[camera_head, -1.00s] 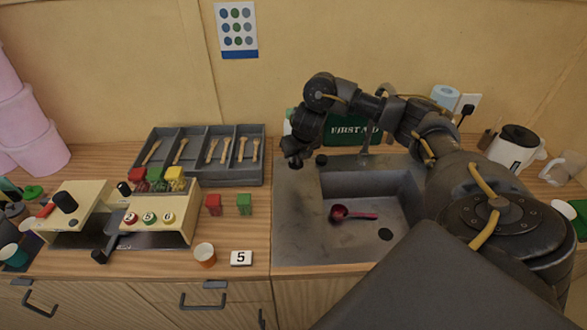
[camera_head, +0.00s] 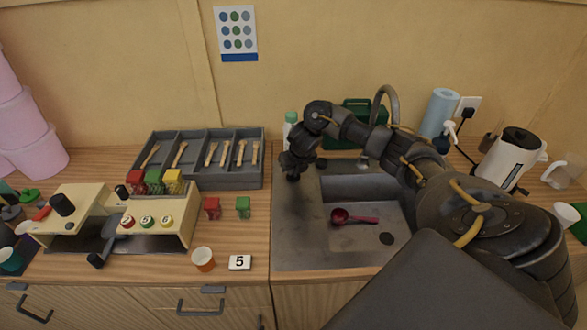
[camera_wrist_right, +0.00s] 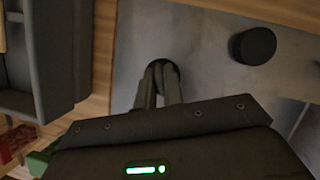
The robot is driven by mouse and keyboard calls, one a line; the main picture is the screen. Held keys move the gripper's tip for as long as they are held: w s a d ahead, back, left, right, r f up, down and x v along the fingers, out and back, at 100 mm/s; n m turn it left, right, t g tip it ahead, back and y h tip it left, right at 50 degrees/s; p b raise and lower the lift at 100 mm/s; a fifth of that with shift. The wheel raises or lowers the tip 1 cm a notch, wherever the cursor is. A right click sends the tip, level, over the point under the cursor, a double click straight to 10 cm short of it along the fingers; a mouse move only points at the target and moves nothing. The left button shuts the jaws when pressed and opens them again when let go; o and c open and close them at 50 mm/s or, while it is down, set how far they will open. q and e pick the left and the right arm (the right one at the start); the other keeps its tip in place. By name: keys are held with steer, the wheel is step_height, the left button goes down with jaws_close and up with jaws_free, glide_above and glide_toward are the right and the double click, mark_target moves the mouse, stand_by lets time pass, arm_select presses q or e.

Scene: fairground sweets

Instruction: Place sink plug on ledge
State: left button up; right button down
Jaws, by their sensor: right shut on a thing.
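My right gripper (camera_head: 293,176) is over the left ledge of the metal sink (camera_head: 290,230), left of the basin. In the right wrist view its fingers (camera_wrist_right: 160,85) are shut on a small dark round piece, the sink plug (camera_wrist_right: 163,65), mostly hidden by the fingertips. The plug is low over the grey ledge (camera_wrist_right: 205,75); I cannot tell whether it touches. A dark drain hole (camera_head: 386,238) shows in the basin floor. My left gripper is not in view.
A black round knob-like piece (camera_head: 321,162) stands on the ledge close by, also in the right wrist view (camera_wrist_right: 253,45). A pink scoop (camera_head: 352,217) lies in the basin. The grey cutlery tray (camera_head: 210,183) is left. A tap (camera_head: 381,100) and green first aid box (camera_head: 345,137) stand behind.

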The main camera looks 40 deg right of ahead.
steer(key=shift+f, duration=0.2)
steer(key=c, duration=1.5)
jaws_free()
steer(key=shift+r, duration=0.15)
steer(key=shift+r, duration=0.25)
steer(key=p+v, duration=0.3)
steer(key=v, duration=0.8)
steer(key=shift+s+r, duration=0.25)
